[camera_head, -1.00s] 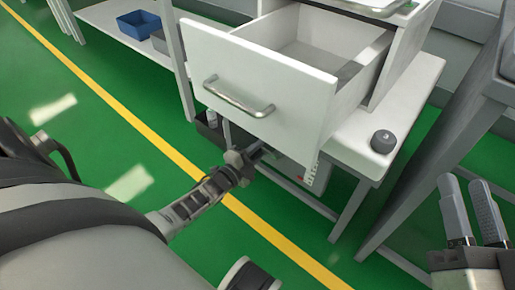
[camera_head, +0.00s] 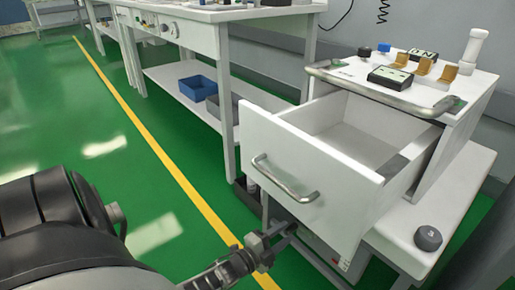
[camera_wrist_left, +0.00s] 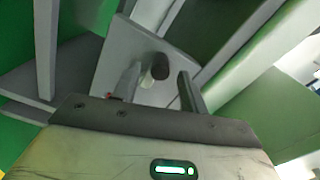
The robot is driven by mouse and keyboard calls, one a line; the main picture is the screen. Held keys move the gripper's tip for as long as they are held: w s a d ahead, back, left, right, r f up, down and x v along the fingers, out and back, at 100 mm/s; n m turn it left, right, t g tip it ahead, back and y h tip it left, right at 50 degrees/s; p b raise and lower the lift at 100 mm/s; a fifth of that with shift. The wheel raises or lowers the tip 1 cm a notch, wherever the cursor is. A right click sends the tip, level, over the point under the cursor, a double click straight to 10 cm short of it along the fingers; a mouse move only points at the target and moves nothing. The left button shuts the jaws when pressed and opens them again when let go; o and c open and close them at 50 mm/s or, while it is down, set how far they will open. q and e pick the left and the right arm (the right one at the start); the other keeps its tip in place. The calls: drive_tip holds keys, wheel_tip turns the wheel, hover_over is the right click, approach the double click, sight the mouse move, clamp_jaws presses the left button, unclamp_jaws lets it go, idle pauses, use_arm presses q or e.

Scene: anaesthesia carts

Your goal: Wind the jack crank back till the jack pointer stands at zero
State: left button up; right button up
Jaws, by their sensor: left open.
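My left gripper (camera_head: 276,238) reaches in low beneath the open white drawer, partly hidden by it. In the left wrist view the gripper (camera_wrist_left: 160,92) is open, with its two grey fingers apart. A dark rounded knob on a light stem (camera_wrist_left: 160,67), which looks like the crank's handle, shows between the fingers. I cannot tell whether they touch it. A grey panel (camera_wrist_left: 120,52) lies behind it. A light box with small red marks (camera_head: 344,264) stands low under the cart; no pointer or reading can be made out. My right gripper is out of view.
The open drawer (camera_head: 290,165) with its bar handle (camera_head: 284,182) juts out above my left gripper. A dark round knob (camera_head: 428,238) sits on the white side shelf. A long white bench (camera_head: 190,35) holds a blue bin (camera_head: 197,88) below. Green floor is free at left.

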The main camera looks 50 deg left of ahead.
use_arm(q)
drive_tip(key=s+p, duration=0.2)
drive_tip(key=s, duration=0.8)
drive_tip(key=shift+s+a, duration=0.3)
drive_tip(key=shift+a, duration=0.15)
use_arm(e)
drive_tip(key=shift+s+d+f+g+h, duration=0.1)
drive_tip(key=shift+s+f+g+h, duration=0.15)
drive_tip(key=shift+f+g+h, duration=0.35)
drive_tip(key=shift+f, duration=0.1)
